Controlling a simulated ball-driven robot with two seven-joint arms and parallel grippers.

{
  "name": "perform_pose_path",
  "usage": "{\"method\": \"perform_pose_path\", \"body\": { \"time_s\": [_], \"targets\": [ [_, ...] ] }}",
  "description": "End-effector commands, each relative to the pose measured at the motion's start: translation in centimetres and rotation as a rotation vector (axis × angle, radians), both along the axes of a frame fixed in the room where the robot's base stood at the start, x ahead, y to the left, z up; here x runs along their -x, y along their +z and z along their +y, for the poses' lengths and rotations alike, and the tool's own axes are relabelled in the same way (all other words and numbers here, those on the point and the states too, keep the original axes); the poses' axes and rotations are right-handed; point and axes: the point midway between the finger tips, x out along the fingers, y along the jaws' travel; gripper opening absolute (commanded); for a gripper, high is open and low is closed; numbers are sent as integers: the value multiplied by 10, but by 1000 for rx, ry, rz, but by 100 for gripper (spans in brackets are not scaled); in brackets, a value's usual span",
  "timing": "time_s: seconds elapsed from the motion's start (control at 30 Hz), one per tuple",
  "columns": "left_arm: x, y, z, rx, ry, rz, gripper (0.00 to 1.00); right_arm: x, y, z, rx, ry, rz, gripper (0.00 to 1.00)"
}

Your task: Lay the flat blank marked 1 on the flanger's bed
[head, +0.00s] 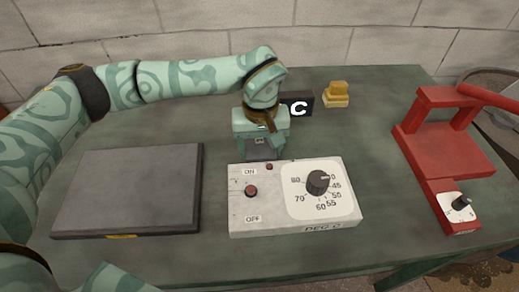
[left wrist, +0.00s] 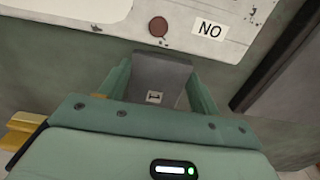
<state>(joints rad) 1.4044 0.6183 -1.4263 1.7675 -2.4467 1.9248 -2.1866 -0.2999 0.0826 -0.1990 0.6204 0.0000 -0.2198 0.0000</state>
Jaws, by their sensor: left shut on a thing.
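My left gripper (head: 261,150) is shut on a small flat grey blank (head: 262,153), just behind the white control box. In the left wrist view the blank (left wrist: 160,76) sits between the two green fingers (left wrist: 158,90). It bears a small pale label whose mark is too small to read surely. The red machine (head: 445,145) at the right has a flat red bed, a raised frame with a handle, and a small dial on its front; it looks like the flanger. The blank is well to the left of it. My right gripper is not in view.
A dark grey slab (head: 128,190) lies at the left. Bench between box and red machine is clear.

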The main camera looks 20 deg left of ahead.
Motion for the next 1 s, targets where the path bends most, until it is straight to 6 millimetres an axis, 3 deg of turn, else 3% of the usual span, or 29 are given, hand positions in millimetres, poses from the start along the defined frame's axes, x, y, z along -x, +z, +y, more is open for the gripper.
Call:
{"method": "perform_pose_path", "body": {
  "time_s": [0.03, 0.43, 0.47, 0.5, 0.53, 0.83, 1.0],
  "targets": [
    [2, -11, 2, -2, 4, 9, 16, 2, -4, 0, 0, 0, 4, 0],
    [2, -13, 3, -2, 2, 4, 16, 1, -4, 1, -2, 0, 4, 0],
    [2, -13, 3, -2, 2, 4, 71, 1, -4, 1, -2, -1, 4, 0],
    [2, -13, 3, -3, 2, 5, 82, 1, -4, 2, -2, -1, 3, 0],
    [2, -13, 3, -3, 2, 5, 85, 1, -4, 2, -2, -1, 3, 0],
    [2, -10, 3, -2, 3, 4, 85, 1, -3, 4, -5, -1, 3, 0],
    [1, 17, 3, -3, 2, -2, 85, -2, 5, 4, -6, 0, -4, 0]
  ]
}}
